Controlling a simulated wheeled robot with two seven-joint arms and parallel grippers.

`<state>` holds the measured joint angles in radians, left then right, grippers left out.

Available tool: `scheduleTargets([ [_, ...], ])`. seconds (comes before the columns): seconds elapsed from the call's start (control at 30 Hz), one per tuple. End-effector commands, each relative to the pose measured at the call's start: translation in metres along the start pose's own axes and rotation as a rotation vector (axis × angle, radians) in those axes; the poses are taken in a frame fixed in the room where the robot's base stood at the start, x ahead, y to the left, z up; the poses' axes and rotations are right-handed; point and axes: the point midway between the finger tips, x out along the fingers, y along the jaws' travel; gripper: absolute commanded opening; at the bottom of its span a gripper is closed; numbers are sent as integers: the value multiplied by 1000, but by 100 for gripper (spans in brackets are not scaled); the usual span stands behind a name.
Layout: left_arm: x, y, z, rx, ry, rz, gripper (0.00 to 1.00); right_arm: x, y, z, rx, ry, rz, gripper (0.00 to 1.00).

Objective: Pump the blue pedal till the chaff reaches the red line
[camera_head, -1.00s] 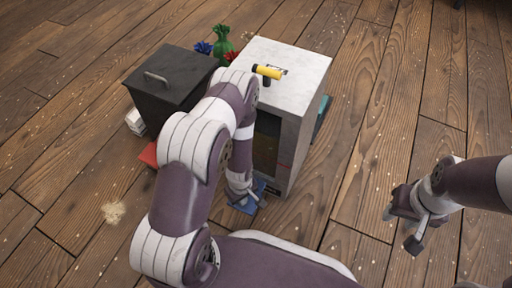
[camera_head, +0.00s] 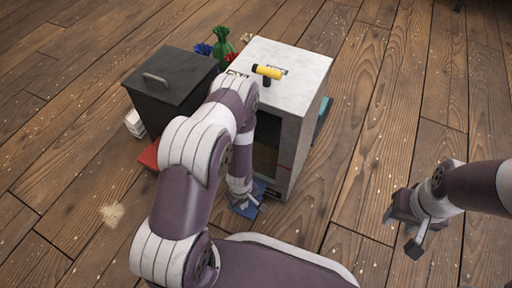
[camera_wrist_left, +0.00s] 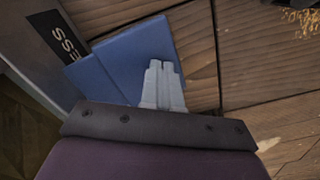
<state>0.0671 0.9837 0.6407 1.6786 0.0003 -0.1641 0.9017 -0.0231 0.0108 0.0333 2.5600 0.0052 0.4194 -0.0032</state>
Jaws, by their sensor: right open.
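The blue pedal (camera_head: 260,188) is at the foot of the white-topped cabinet (camera_head: 285,68), on its front side; it also shows in the left wrist view (camera_wrist_left: 145,48). My left gripper (camera_head: 244,206) is at the pedal, its two fingers together and empty, over the blue plate's edge in the wrist view (camera_wrist_left: 163,68). I cannot tell whether the fingers touch it. The cabinet's dark window (camera_head: 266,145) has a short red line (camera_head: 284,166) at its right. The chaff level is too dark to make out. My right gripper (camera_head: 400,235) is open and empty, away to the right.
A black lidded bin (camera_head: 170,85) stands left of the cabinet, with a red plate (camera_head: 149,156) at its foot. A chaff pile (camera_head: 112,214) lies on the floor. The right floor is clear.

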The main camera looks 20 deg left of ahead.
Motion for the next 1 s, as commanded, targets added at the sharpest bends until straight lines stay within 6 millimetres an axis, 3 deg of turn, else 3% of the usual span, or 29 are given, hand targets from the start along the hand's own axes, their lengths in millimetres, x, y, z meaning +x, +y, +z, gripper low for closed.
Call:
scheduleTargets([
  [0.17,-18,-2,2,1,-4,-5,0,-18,0,-2,0,0,0,43],
  [0.6,-91,-1,1,0,-2,-3,0,-87,0,-10,0,0,0,43],
  [1.0,-90,-1,1,0,-2,-2,0,-85,0,-10,0,0,0,43],
])
